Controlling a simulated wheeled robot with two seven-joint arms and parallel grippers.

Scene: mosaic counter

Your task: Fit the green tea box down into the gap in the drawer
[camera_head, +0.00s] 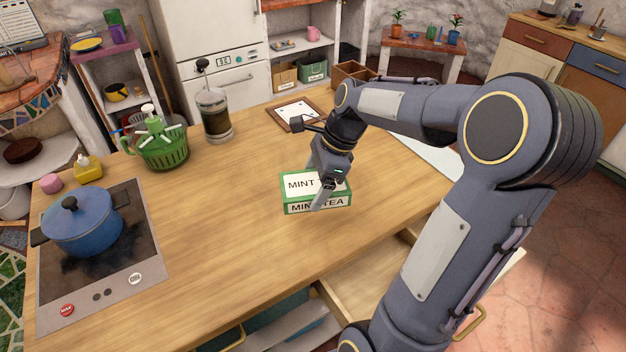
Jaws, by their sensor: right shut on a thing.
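The green tea box (290,208), green and white with "MINT TEA" on it, is on or just above the wooden counter near its front edge; I cannot tell if it touches. My right gripper (322,196) reaches down over it and is shut on it, one finger showing across the front face. Below the counter's front edge a wooden drawer (372,279) stands open, partly hidden behind my right arm. The gap in it cannot be made out. My left gripper is not in view.
A blue pot (82,226) stands on the stove (137,258) at left. A green basket (163,150), a French press (215,115) and a framed picture (296,113) stand farther back. The counter (215,225) left of the box is clear.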

